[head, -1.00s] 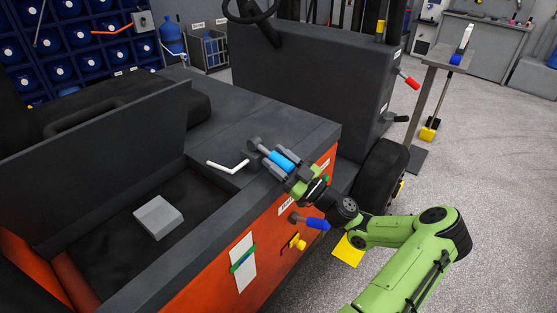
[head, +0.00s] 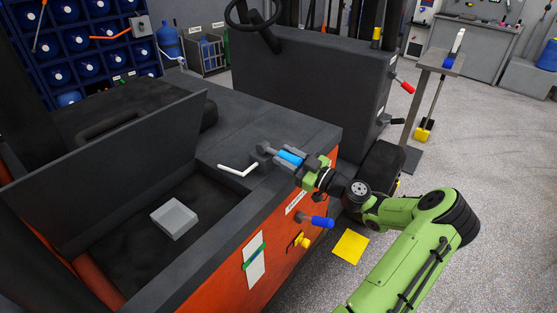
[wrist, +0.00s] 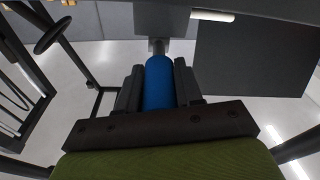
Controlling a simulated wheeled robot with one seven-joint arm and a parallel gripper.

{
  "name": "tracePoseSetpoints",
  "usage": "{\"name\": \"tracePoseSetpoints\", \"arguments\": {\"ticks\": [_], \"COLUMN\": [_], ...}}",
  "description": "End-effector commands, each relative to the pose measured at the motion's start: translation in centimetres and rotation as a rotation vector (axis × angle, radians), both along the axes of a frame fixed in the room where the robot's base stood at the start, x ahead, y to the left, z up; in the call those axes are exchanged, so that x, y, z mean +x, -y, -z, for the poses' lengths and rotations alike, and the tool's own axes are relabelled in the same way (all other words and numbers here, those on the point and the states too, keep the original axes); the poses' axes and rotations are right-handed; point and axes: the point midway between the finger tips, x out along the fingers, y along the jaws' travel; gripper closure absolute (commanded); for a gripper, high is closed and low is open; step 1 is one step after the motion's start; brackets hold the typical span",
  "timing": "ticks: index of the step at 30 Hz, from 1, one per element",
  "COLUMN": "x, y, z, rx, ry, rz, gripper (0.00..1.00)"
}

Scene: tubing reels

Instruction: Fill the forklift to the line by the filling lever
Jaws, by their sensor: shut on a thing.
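The orange and black forklift (head: 215,275) fills the left and middle of the head view. On its top edge, a lever with a light blue grip (head: 291,158) sticks out of a grey mount. My gripper (head: 293,159) is shut on this grip, with a dark finger on each side. The wrist view also shows the blue grip (wrist: 159,82) between the fingers. A white gauge strip (head: 254,269) with a green band sits on the orange side. I cannot make out a fill level there. A second, darker blue handle (head: 322,222) sticks out of the side panel below my gripper.
A white bent handle (head: 238,170) lies left of the lever. A grey box (head: 174,218) sits in the open compartment. A yellow knob (head: 301,240) is on the side panel, and a yellow square (head: 350,246) is on the floor. Open floor lies to the right.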

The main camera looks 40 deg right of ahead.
Motion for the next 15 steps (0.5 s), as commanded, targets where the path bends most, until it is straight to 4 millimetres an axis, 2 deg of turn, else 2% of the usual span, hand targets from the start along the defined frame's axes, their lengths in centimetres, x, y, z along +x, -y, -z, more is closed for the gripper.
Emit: {"name": "tracePoseSetpoints", "arguments": {"ticks": [1,3,15], "x": [0.1,0.1,0.8], "y": [-0.1,-0.1,-0.2], "z": [-1.1,-1.6,-3.5], "rx": [-0.014,-0.022,-0.061], "ry": [-0.036,-0.091,-0.341], "rz": [-0.007,-0.008,-0.006], "gripper": [1.00,1.00,1.00]}}
